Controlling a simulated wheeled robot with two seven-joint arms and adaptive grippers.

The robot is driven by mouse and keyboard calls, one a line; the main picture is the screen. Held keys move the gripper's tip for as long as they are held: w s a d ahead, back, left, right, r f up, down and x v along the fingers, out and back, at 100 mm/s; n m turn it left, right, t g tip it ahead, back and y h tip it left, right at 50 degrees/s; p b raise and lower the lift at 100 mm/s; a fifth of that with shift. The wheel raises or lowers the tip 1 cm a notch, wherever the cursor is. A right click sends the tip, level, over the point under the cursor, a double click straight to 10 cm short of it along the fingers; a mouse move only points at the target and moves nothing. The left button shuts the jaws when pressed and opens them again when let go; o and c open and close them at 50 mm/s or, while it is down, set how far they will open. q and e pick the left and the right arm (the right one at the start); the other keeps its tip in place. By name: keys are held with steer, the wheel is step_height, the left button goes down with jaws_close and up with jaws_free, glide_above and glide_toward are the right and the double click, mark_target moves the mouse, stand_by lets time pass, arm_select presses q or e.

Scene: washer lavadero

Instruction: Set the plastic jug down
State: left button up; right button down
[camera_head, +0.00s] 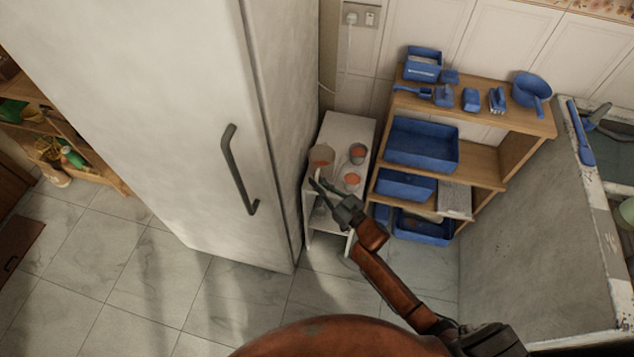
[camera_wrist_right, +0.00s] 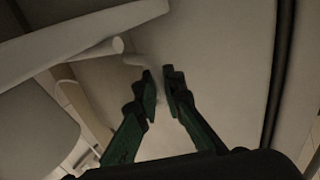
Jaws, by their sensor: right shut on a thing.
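My right gripper (camera_head: 326,194) is at the front of a small white stand (camera_head: 345,127), just below its top in the head view. In the wrist view, the green fingers of this gripper (camera_wrist_right: 160,77) close around a pale, curved, handle-like piece, which seems to be part of the plastic jug (camera_wrist_right: 134,60). The jug's body is hard to tell from the pale surfaces around it, and in the head view I cannot make it out clearly. I cannot tell whether the jug touches a surface. My left gripper is not in view.
Several pots, one a larger pot (camera_head: 321,157), stand on the stand's top. A tall white fridge (camera_head: 170,110) with a dark handle (camera_head: 238,170) is close on the left. A wooden shelf (camera_head: 490,115) with blue items is on the right. Tiled floor (camera_head: 130,270) lies open in front.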

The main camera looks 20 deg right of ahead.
steer(key=c, duration=2.5)
jaws_free()
steer(key=shift+f, duration=0.1)
steer(key=o, duration=0.5)
steer(key=shift+c, duration=0.2)
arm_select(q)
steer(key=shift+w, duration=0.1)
arm_select(e)
steer(key=shift+r, duration=0.2)
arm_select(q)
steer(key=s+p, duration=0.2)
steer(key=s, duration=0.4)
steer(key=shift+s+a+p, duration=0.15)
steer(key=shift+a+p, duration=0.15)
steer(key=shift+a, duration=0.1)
arm_select(e)
steer(key=v, duration=1.2)
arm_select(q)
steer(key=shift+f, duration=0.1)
